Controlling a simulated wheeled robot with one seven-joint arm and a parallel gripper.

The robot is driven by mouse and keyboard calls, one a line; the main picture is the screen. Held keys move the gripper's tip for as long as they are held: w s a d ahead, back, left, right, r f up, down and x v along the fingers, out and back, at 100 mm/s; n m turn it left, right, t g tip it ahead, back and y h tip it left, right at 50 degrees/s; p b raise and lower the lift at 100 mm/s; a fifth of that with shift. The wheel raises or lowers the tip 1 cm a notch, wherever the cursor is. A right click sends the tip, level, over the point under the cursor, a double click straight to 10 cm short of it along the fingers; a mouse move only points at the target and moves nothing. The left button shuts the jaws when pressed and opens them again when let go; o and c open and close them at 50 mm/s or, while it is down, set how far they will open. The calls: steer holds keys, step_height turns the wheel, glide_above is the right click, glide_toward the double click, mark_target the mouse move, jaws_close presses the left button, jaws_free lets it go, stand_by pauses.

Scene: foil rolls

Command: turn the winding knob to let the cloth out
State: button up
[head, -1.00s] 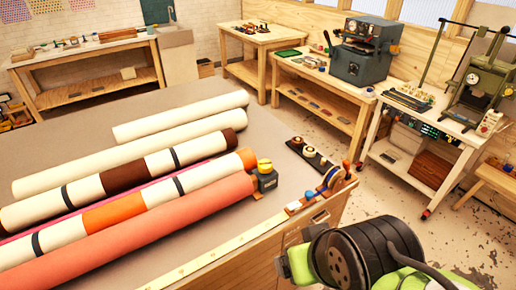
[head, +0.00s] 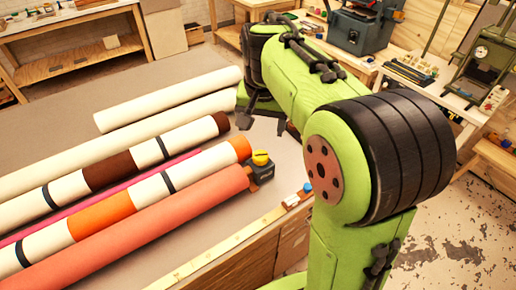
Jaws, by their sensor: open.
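The winding knob (head: 261,157) is yellow and sits on a small dark box (head: 262,174) at the right end of the coral roll (head: 150,220). The cloth is wound on rolls lying side by side; one is white and orange (head: 205,162), one white and brown (head: 190,138). My gripper (head: 246,118) is open, a dark shape low over the table near the right ends of the far rolls. It is behind and a little left of the knob, apart from it in the picture. My arm partly hides it.
Two cream rolls (head: 165,98) lie at the back of the table (head: 60,82). A yellow measuring strip (head: 225,246) runs along the front edge, with a blue-topped item (head: 307,188) near its right end. Benches with machines (head: 365,25) stand behind.

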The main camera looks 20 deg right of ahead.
steer(key=w+d+f+m+g+p, duration=0.1)
steer(key=w+d+f+m, duration=0.25)
steer(key=w, duration=0.45)
steer(key=m+g+p, duration=0.1)
steer(key=m, duration=0.1)
glide_toward(261, 155)
steer(key=shift+y, duration=0.4)
steer(key=f, duration=0.9)
steer(key=shift+w+d+f, duration=0.1)
steer(key=shift+w+d, duration=0.1)
steer(key=shift+d, duration=0.1)
steer(key=c, duration=1.1)
steer(key=shift+o, duration=0.2)
